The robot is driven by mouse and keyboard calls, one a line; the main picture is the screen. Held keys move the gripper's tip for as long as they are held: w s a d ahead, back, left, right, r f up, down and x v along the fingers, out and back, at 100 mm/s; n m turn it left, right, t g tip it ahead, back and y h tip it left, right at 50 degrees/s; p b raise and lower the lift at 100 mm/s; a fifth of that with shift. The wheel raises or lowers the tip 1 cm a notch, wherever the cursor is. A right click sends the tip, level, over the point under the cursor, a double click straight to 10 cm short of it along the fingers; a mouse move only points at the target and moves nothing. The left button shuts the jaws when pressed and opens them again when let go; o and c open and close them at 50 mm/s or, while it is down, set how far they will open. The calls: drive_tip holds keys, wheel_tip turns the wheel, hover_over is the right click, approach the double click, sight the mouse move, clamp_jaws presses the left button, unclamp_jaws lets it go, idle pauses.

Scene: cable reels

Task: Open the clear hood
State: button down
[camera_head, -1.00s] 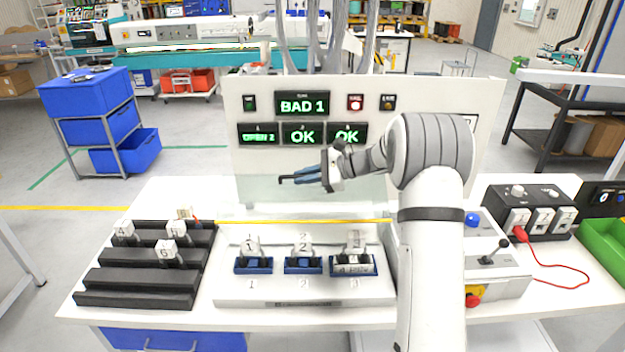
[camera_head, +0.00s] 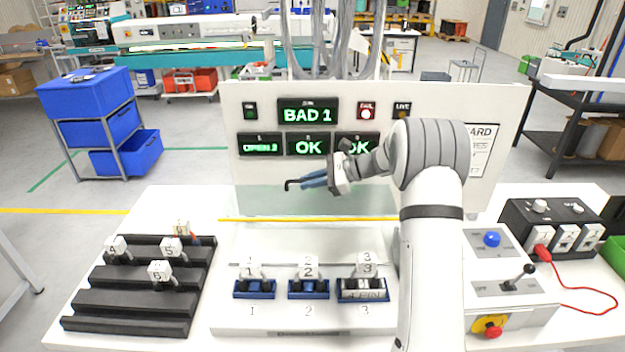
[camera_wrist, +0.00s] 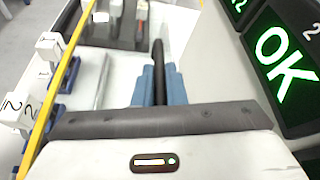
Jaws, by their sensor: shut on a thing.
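The clear hood (camera_head: 290,203) is a faint green-tinted pane in front of the white panel. Its yellow edge strip (camera_head: 300,220) runs level above and behind the numbered stations. The strip also crosses the left of the wrist view (camera_wrist: 50,95). My gripper (camera_head: 310,181) is at the height of the pane, pointing left. Its blue fingers are shut on a dark bar (camera_head: 290,185) with a bent end. The bar sticks out beyond the fingertips in the wrist view (camera_wrist: 157,55). I cannot tell whether the bar joins the hood.
A black stepped rack (camera_head: 130,308) with several blocks stands left. A control box (camera_head: 510,290) with lever and buttons stands right. The panel display (camera_head: 308,115) reads BAD 1.

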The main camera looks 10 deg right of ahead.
drive_tip(key=shift+a, duration=0.2)
drive_tip(key=c, duration=1.8)
unclamp_jaws()
drive_tip(key=shift+o, duration=0.2)
drive_tip(key=shift+s+d, duration=0.1)
drive_tip(key=shift+d, duration=0.1)
drive_tip(key=shift+d+r, duration=0.1)
drive_tip(key=shift+d, duration=0.2)
drive_tip(key=b+v, duration=0.2)
drive_tip(key=v, duration=0.5)
drive_tip(key=shift+a, duration=0.1)
drive_tip(key=shift+s+r, duration=0.1)
